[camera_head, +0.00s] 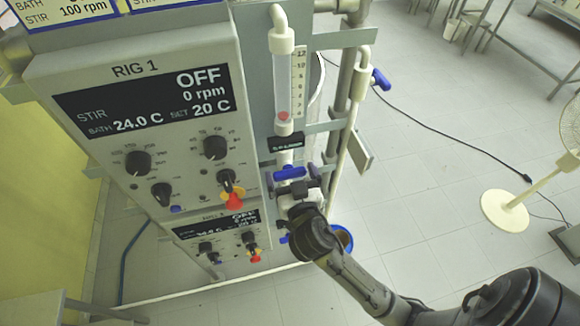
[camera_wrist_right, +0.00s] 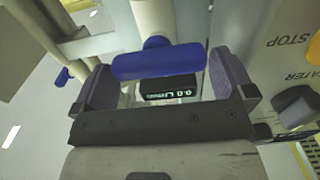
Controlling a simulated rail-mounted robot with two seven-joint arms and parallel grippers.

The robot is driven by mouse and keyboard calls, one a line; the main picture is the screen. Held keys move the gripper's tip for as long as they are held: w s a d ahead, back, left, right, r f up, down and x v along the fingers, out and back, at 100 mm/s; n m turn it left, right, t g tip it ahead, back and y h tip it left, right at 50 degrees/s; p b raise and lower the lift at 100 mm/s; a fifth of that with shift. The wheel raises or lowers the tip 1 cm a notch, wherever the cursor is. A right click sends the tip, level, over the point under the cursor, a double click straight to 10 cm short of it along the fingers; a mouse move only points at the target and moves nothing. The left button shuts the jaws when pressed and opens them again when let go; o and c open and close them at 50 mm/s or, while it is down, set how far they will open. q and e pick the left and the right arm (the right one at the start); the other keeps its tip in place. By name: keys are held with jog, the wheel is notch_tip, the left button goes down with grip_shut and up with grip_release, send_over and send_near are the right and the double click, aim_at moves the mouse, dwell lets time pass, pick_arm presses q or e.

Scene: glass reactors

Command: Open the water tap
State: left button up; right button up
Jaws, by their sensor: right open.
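The water tap's blue handle (camera_head: 289,172) sits below the clear flow tube, on the pipe beside the Rig 1 panel. It lies crosswise to the pipe. In the right wrist view the blue handle (camera_wrist_right: 158,63) lies crosswise between the two fingers, with its ends close to them; contact cannot be told. My right gripper (camera_head: 298,187) is open at the handle, and its fingers also show in the wrist view (camera_wrist_right: 165,80). A small flow display (camera_head: 286,142) sits above the handle; in the wrist view the display (camera_wrist_right: 170,90) reads 0.0. My left gripper is not in view.
The Rig 1 panel (camera_head: 130,60) with black knobs and a red-based knob (camera_head: 232,197) stands close left of the gripper. The flow tube (camera_head: 283,85) has a red float at its bottom. Another blue valve handle (camera_head: 380,79) is at upper right. A fan (camera_head: 508,208) stands on open floor.

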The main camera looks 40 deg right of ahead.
jog(key=shift+w+d, duration=0.25)
jog(key=shift+w, duration=0.3)
jog(key=shift+c, duration=0.5)
jog(key=c, duration=0.5)
jog(key=shift+c, duration=0.2)
